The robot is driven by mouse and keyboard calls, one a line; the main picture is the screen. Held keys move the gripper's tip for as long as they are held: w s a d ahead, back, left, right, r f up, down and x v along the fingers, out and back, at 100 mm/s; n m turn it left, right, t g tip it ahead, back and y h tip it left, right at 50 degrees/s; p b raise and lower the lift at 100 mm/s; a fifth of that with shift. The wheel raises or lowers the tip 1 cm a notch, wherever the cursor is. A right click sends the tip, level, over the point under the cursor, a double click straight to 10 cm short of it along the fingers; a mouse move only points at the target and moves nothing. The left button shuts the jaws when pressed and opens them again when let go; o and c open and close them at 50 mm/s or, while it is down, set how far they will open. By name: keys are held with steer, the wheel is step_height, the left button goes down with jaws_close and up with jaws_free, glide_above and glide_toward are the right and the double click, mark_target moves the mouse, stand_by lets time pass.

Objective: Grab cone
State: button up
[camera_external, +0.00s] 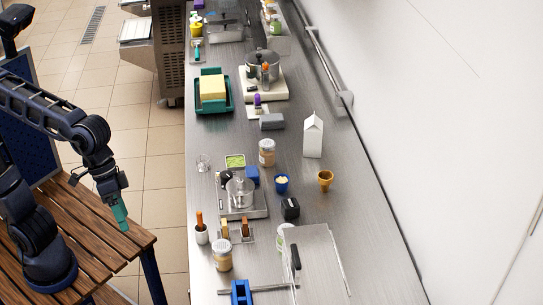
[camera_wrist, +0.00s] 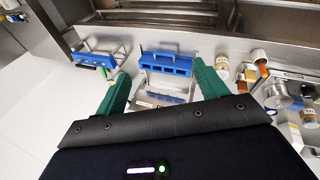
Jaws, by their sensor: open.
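A small golden-brown cone (camera_external: 325,180) stands on the steel counter, right of a small blue cup (camera_external: 282,183) with pale contents. I cannot make out the cone in the wrist view. My gripper (camera_external: 121,215) is left of the counter, over the wooden slatted bench and well apart from the cone. In the wrist view my green fingers (camera_wrist: 160,82) are spread with nothing held between them. A blue-topped rack (camera_wrist: 166,63) shows beyond them.
The steel counter (camera_external: 360,235) is clear right of the cone. A pot (camera_external: 240,192) and jars (camera_external: 222,254) crowd the counter's left side. A wall borders the right.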

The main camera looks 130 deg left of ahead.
steer(key=w+a+n, duration=0.8)
steer(key=w+a, duration=0.2)
steer(key=a, duration=0.4)
steer(key=n+g+y, duration=0.1)
steer(key=n+y, duration=0.3)
steer(key=n, duration=2.1)
glide_above(327, 181)
steer(key=s, duration=0.5)
step_height(327, 181, down, 25)
steer(key=x, duration=0.5)
steer(key=shift+w+d+f, duration=0.15)
steer(key=shift+w+f, duration=0.05)
steer(key=x, duration=0.5)
steer(key=shift+w, duration=0.2)
steer(key=c, duration=1)
